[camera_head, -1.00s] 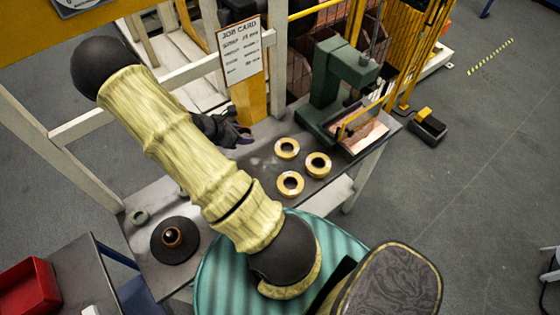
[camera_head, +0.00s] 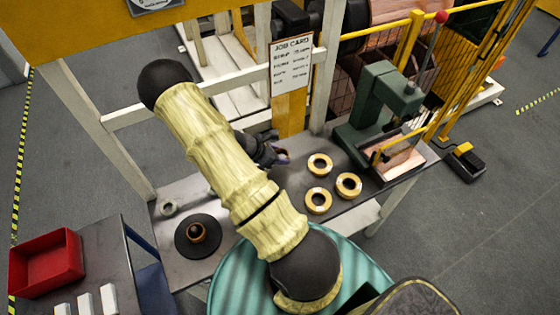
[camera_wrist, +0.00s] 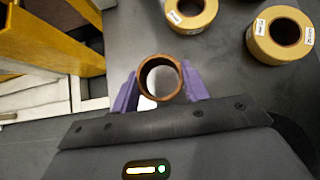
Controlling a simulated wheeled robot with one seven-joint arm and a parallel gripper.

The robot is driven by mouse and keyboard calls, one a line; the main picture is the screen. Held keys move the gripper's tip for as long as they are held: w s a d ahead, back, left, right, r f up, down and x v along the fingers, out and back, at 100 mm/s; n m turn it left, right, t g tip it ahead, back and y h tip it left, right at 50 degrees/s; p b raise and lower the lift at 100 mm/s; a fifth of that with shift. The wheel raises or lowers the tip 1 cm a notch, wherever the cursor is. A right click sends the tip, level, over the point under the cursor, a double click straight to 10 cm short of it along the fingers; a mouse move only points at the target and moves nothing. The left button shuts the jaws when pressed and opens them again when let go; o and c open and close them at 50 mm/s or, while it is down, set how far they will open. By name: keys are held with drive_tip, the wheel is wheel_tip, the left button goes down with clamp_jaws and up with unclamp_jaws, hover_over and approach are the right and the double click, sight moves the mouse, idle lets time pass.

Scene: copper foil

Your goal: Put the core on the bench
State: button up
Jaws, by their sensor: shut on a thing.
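My gripper (camera_wrist: 160,90) is shut on the core (camera_wrist: 142,76), a short copper-brown tube. The purple fingers press on its left and right sides, and I look into its open end. In the head view my gripper (camera_head: 283,156) is at the bench's back edge, left of the tape rolls. My arm mostly hides it, and the core cannot be made out there. The bench (camera_head: 345,213) is a dark grey top on pale legs. In the wrist view the core is near the bench's edge; its height above the top cannot be told.
Several yellow tape rolls (camera_head: 319,202) lie on the bench, right of my gripper. A green press (camera_head: 372,104) stands at the right end. A black disc (camera_head: 186,246) with a brown ring sits at the left. A job card (camera_head: 291,72) and frame posts stand behind.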

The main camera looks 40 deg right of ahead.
sight(279, 167)
drive_tip(key=shift+a+f, duration=0.1)
drive_tip(key=shift+f, duration=0.25)
drive_tip(key=shift+f+p, duration=0.5)
drive_tip(key=shift+f, duration=1.25)
drive_tip(key=shift+f, duration=0.15)
drive_tip(key=o, duration=1)
drive_tip(key=shift+c, duration=0.2)
drive_tip(key=shift+r, duration=0.2)
drive_tip(key=b+v, duration=0.3)
drive_tip(key=v, duration=0.9)
